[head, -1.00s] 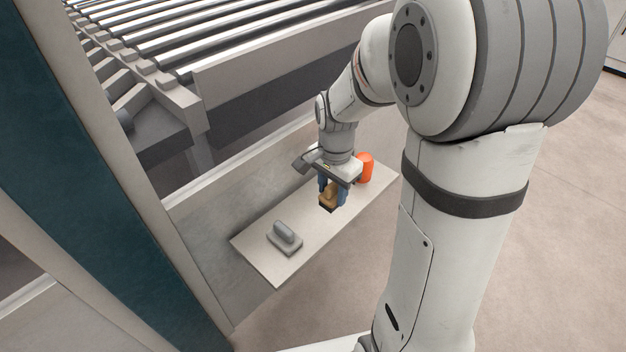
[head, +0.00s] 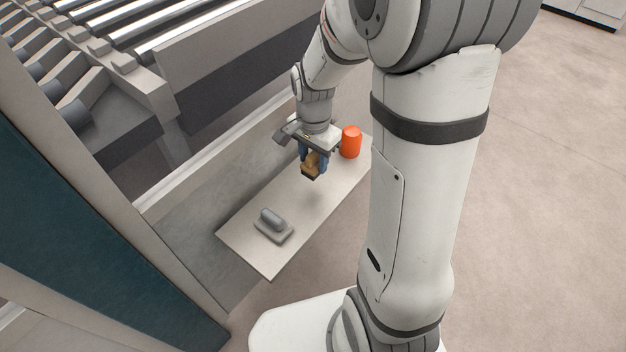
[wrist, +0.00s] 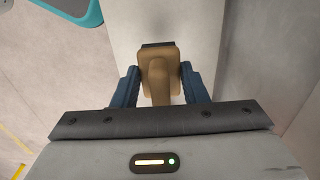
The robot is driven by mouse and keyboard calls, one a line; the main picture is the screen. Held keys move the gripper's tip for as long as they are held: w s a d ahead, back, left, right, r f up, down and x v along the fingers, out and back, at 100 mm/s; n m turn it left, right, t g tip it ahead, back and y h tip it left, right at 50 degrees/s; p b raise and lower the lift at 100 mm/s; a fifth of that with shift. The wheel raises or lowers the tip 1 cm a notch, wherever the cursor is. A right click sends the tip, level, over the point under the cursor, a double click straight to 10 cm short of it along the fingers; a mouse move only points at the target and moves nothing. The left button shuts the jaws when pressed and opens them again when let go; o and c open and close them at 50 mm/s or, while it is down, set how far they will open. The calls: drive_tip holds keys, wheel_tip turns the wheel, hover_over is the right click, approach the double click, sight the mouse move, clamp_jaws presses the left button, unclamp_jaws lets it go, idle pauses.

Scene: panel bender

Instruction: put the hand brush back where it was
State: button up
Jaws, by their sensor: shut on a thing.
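The hand brush (head: 311,163) has a tan wooden body and a dark bristle end. My gripper (head: 314,158) is shut on it, with blue fingers on either side. In the head view the brush hangs above the pale shelf (head: 246,236), apart from its surface, with a soft shadow below. The wrist view shows the brush (wrist: 159,75) between the blue fingers of my gripper (wrist: 160,88), with its dark end pointing away from the wrist. The shelf (wrist: 190,22) lies behind it there.
A grey block with a raised handle (head: 273,225) sits on the shelf's near left part. An orange-red cylinder (head: 351,142) stands at the far right end. The shelf between them is clear. A roller conveyor (head: 110,65) and a dark teal panel (head: 85,245) stand to the left.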

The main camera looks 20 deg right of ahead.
drive_tip(key=shift+f+b, duration=0.65)
drive_tip(key=shift+f, duration=2.5)
drive_tip(key=shift+f, duration=0.15)
drive_tip(key=o, duration=0.9)
